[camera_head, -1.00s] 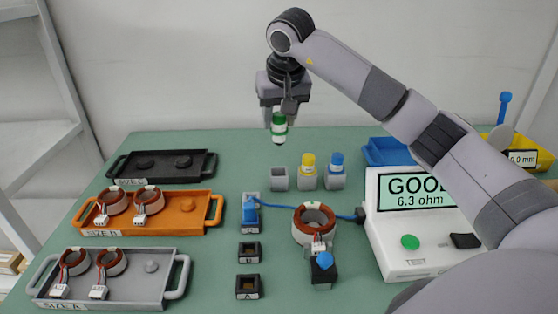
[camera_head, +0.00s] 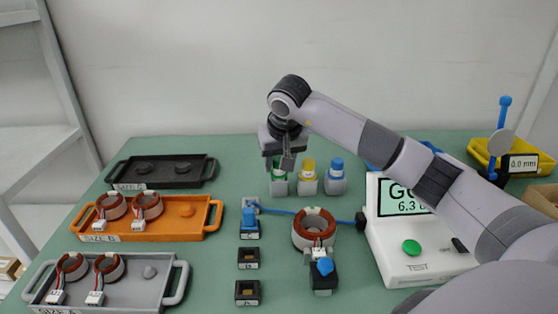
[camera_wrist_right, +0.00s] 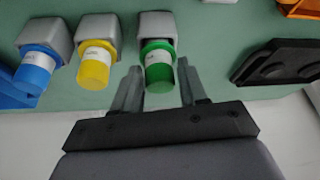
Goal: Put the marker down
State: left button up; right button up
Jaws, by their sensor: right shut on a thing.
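The green marker (camera_wrist_right: 158,72) stands upright with its lower end in a grey holder (camera_head: 279,188), the left one of a row of three in the head view. My right gripper (camera_head: 280,166) points down over that holder and is shut on the green marker. In the right wrist view, its fingers (camera_wrist_right: 158,80) lie on both sides of the green cap. How deep the marker sits is partly hidden. My left gripper is not in view.
A yellow marker (camera_head: 309,168) and a blue marker (camera_head: 337,168) stand in holders close beside the green one. A stator (camera_head: 314,232), the tester (camera_head: 412,262) and black (camera_head: 207,166), orange (camera_head: 217,213) and grey (camera_head: 170,297) trays are on the green table.

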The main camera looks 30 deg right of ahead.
jog(key=shift+f, duration=0.45)
jog(key=o, duration=1)
jog(key=shift+o, duration=0.2)
jog(key=shift+r, duration=0.15)
jog(key=shift+r, duration=0.4)
jog(key=v, duration=1.2)
jog(key=shift+p, duration=0.35)
jog(key=shift+w, duration=0.1)
jog(key=shift+r, duration=0.1)
